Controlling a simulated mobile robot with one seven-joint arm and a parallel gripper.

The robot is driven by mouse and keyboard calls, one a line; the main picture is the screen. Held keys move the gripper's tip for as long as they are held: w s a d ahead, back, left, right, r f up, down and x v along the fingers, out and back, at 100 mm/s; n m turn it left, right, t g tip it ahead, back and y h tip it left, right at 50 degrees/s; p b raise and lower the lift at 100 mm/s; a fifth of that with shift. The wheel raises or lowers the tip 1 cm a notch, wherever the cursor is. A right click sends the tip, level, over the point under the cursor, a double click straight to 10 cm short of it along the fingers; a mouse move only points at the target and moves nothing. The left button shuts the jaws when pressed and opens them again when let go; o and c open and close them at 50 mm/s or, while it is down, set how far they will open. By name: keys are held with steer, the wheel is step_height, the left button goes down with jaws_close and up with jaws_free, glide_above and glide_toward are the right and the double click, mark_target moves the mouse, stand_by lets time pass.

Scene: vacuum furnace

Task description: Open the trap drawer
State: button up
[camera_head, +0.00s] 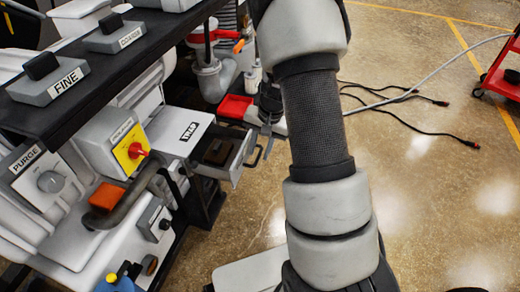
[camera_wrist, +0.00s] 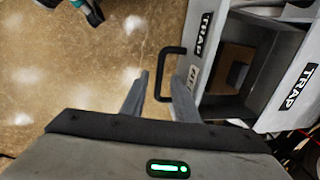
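The grey trap drawer (camera_head: 236,158) stands pulled out of its white cabinet (camera_head: 178,130) labelled TRAP. A brown block shows inside it. In the wrist view the drawer's front (camera_wrist: 203,45) also carries a TRAP label, and its black U-shaped handle (camera_wrist: 161,78) sticks out from it. My gripper (camera_wrist: 160,88) is open, with its fingers apart. In that view the handle's bar appears between the fingers, and the right finger overlaps the handle loop. I cannot tell whether they touch. In the head view my gripper (camera_head: 268,130) is near the drawer's handle (camera_head: 256,156).
A PURGE box (camera_head: 47,180), a yellow panel with a red knob (camera_head: 125,147) and a black shelf (camera_head: 105,75) are at left. A red tray (camera_head: 235,106) is behind the drawer. Cables (camera_head: 400,115) lie on the floor at right, near a red cart (camera_head: 502,75). The floor there is otherwise open.

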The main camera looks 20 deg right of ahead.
step_height(320, 180, up, 17)
steer(key=s+d+p, duration=0.2)
steer(key=p, duration=0.2)
steer(key=shift+d, duration=0.25)
steer(key=s+a+r+n+t, duration=0.1)
steer(key=s+a+r+n, duration=0.15)
steer(key=s+r, duration=0.35)
steer(key=s+a+r+n+t+h, duration=0.1)
steer(key=s+a+r+n+t, duration=0.1)
steer(key=s+a+r, duration=0.4)
steer(key=s+a+r+n+t, duration=0.1)
steer(key=s+r+n, duration=0.2)
steer(key=s+r, duration=0.3)
step_height(320, 180, up, 17)
steer(key=s+p, duration=0.2)
steer(key=p, duration=1.7)
steer(key=shift+h, duration=0.3)
